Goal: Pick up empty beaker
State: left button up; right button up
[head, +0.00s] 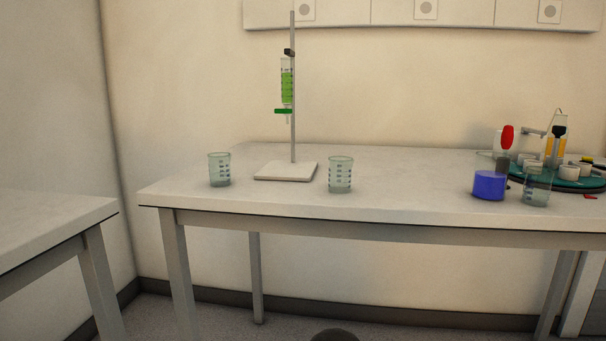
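Three clear beakers stand upright on the white table (420,205). One beaker (219,170) is left of the burette stand and looks empty. A second beaker (340,175) is just right of the stand and also looks empty. A third beaker (536,186) stands at the right beside a blue container; I cannot tell whether it holds anything. Neither of my grippers shows in the head view.
A stand (285,171) holds a burette (287,85) with green liquid. At the right are a blue container (489,186) and a green round tray (567,182) crowded with items. The table between the middle beaker and blue container is clear. Another table (45,225) is at left.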

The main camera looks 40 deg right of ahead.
aim_at(340, 167)
jog(key=z, duration=0.1)
jog(key=k, duration=1.05)
jog(key=z, duration=0.5)
jog(key=i, duration=0.8)
